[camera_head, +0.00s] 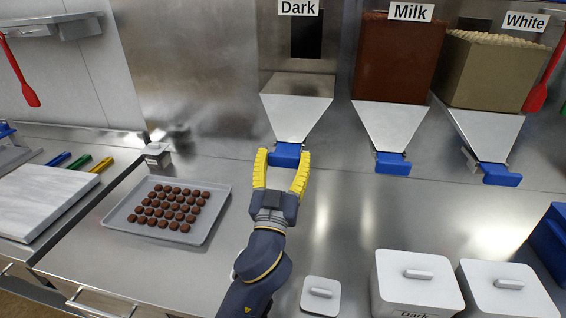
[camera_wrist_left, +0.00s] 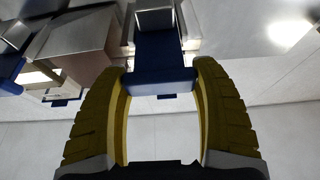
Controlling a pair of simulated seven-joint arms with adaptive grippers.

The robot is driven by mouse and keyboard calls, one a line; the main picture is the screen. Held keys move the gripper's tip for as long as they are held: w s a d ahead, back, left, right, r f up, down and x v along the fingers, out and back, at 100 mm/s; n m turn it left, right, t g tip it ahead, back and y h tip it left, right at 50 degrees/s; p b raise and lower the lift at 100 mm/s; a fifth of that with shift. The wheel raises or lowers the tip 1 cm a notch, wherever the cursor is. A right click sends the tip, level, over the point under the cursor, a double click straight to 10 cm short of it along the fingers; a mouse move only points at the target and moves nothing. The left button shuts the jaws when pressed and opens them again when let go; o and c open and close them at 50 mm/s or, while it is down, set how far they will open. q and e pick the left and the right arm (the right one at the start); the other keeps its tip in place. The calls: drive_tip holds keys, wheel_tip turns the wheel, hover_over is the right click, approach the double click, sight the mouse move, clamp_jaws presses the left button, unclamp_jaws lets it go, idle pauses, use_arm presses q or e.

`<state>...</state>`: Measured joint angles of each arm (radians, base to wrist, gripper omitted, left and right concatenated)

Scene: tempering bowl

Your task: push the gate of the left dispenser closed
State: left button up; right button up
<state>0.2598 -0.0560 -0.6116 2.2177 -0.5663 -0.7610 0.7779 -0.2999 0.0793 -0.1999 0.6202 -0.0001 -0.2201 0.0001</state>
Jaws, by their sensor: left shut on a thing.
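The left dispenser (camera_head: 297,108), labelled Dark, hangs on the back wall with a steel funnel. Its blue gate (camera_head: 285,156) is at the funnel's lower end. My left gripper (camera_head: 282,164) has its yellow fingers on either side of the gate and is shut on it. In the left wrist view the blue gate (camera_wrist_left: 160,68) sits between the two yellow fingertips (camera_wrist_left: 162,76). How far the gate is pushed in cannot be told. My right gripper is in neither view.
The Milk dispenser (camera_head: 393,120) and White dispenser (camera_head: 487,130), each with a blue gate, hang to the right. A tray of chocolates (camera_head: 203,228) lies left of my arm. Lidded white containers (camera_head: 415,283) stand at the front right. The counter between is clear.

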use_arm(q)
drive_tip(key=shift+w+d, duration=0.15)
drive_tip(key=shift+w, duration=0.85)
drive_tip(key=o, duration=1.6)
drive_tip(key=v, duration=1.2)
